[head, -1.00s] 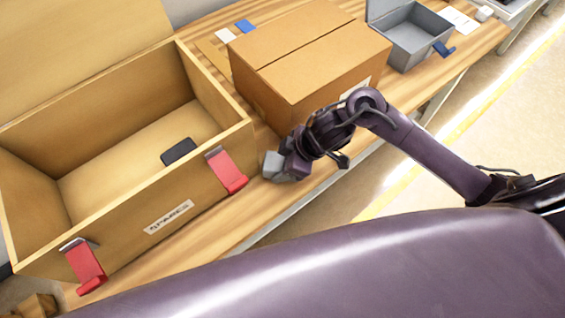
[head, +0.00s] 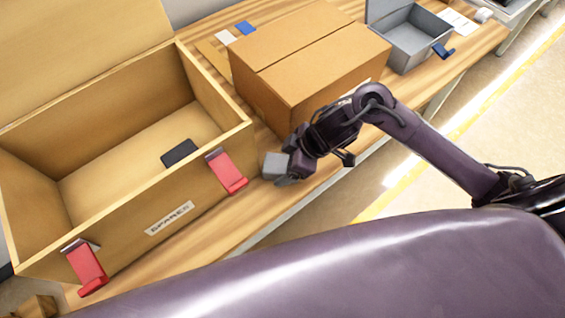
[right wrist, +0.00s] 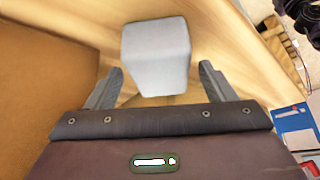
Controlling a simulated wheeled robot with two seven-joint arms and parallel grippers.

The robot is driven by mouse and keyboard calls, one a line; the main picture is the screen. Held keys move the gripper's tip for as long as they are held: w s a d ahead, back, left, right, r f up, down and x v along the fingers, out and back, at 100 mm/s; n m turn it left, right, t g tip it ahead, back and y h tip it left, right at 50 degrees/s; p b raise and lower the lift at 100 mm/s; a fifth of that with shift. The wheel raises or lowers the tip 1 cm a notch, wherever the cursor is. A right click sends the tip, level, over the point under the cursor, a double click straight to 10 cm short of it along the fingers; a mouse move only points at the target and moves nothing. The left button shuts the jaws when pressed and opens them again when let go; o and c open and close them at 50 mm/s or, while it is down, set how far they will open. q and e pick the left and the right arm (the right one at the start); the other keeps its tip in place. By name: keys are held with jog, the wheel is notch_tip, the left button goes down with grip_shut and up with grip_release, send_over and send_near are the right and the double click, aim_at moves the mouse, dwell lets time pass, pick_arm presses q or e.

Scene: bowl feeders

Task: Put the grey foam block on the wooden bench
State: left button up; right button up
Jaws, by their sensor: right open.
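The grey foam block (head: 276,165) rests on the wooden bench (head: 232,225), between the wooden crate and the cardboard box. My right gripper (head: 288,172) is just to the right of the block in the head view. In the right wrist view the block (right wrist: 156,52) shows ahead of the right gripper's fingers (right wrist: 158,84), which are spread apart on either side of its near end. They do not appear to press on it. My left gripper is not in view.
A wooden crate (head: 125,232) with red latches and a dark block (head: 179,153) inside stands at left. A closed cardboard box (head: 310,60) stands behind my right gripper. A grey open metal box (head: 415,45) is farther right. Bench surface is bare along the front edge.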

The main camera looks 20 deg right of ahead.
jog(key=v, duration=1)
jog(key=shift+p, duration=0.4)
